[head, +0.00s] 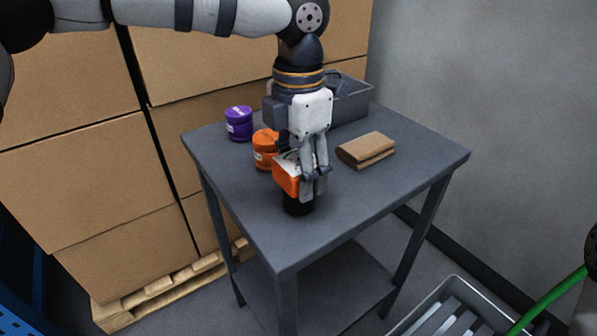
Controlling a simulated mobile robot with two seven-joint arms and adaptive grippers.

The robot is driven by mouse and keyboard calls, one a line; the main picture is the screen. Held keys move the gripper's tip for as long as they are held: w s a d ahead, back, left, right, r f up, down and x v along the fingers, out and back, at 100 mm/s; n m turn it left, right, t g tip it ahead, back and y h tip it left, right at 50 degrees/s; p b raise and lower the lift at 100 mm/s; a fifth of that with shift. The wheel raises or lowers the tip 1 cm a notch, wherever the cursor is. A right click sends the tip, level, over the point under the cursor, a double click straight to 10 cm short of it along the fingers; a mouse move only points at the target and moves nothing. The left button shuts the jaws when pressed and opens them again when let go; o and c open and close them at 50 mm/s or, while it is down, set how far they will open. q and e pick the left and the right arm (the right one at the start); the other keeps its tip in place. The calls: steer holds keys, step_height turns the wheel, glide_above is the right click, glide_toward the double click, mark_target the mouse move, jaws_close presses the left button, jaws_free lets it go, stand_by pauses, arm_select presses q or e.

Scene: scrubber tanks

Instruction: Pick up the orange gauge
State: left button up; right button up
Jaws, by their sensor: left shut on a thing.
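The orange gauge (286,177) is a small orange box-like thing with a pale face, at the front middle of the grey table in the head view. My left gripper (314,187) points down at it and is shut on it, covering its right side. A black round part (297,206) shows just below the gauge and the fingers; I cannot tell whether the gauge touches it. My right gripper is not in view.
The table (400,190) also holds an orange jar (265,149), a purple jar (239,124), a brown block (366,149) and a grey bin (348,103). Stacked cardboard boxes (80,180) stand left and behind. A grey crate (455,300) is at the lower right.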

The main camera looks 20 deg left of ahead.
arm_select(q)
step_height(320, 180, up, 3)
steer(key=shift+d+r, duration=0.1)
steer(key=shift+r, duration=0.05)
steer(key=shift+s+d+r+p, duration=1.05)
steer(key=shift+s+d+r, duration=3.35)
steer(key=shift+d+r, duration=1.65)
steer(key=f, duration=0.1)
steer(key=a+f, duration=0.1)
steer(key=shift+w+a+f+b, duration=0.1)
steer(key=shift+a+f+b, duration=0.05)
steer(key=shift+f+b, duration=0.2)
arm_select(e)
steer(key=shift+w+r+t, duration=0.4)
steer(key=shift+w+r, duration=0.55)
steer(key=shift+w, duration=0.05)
